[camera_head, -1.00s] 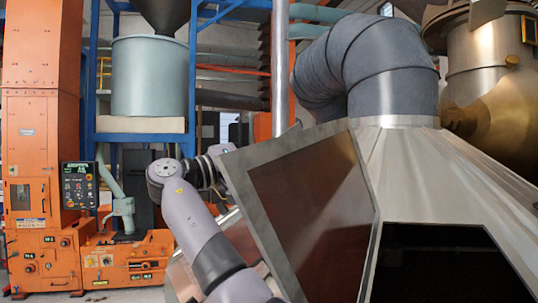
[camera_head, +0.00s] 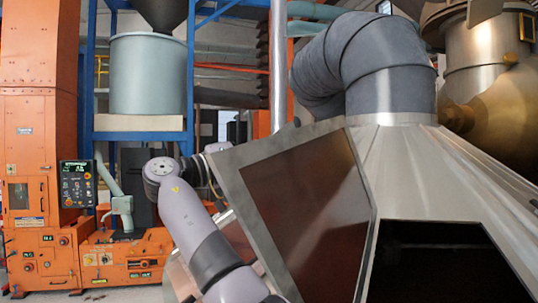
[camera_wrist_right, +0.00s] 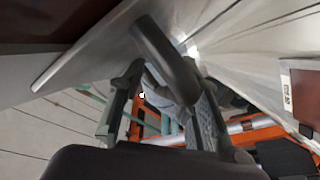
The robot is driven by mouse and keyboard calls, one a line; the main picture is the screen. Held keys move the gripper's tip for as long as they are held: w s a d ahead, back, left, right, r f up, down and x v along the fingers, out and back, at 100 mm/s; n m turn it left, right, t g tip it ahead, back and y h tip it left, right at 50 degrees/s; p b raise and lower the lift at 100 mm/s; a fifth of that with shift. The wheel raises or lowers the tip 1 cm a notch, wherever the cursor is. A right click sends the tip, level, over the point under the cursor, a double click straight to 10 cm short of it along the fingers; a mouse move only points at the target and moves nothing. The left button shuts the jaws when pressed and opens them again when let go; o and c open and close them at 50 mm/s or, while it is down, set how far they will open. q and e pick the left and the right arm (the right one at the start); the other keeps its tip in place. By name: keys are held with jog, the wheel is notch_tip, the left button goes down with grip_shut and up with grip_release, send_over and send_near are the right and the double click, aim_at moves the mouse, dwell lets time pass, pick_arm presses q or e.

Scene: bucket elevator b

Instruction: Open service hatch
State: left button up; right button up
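The service hatch (camera_head: 358,158) is a metal-framed panel with a dark reddish window. It stands swung open, tilted, to the left of a dark opening (camera_head: 440,262) in the sloped metal housing. One of my arms reaches up to the panel's left edge in the head view; its gripper is hidden behind the panel. In the right wrist view, a dark curved handle (camera_wrist_right: 164,52) projects from the hatch panel. My right gripper (camera_wrist_right: 168,88) has its fingers apart, with the handle running between them; firm contact cannot be made out. My left gripper is not seen.
The sloped metal housing (camera_head: 465,180) fills the right side, with a thick grey duct (camera_head: 390,70) above it. An orange machine (camera_head: 40,190) and a blue frame (camera_head: 88,80) stand at the left, farther back.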

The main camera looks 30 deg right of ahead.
jog(key=v, duration=0.7)
jog(key=shift+w, duration=0.1)
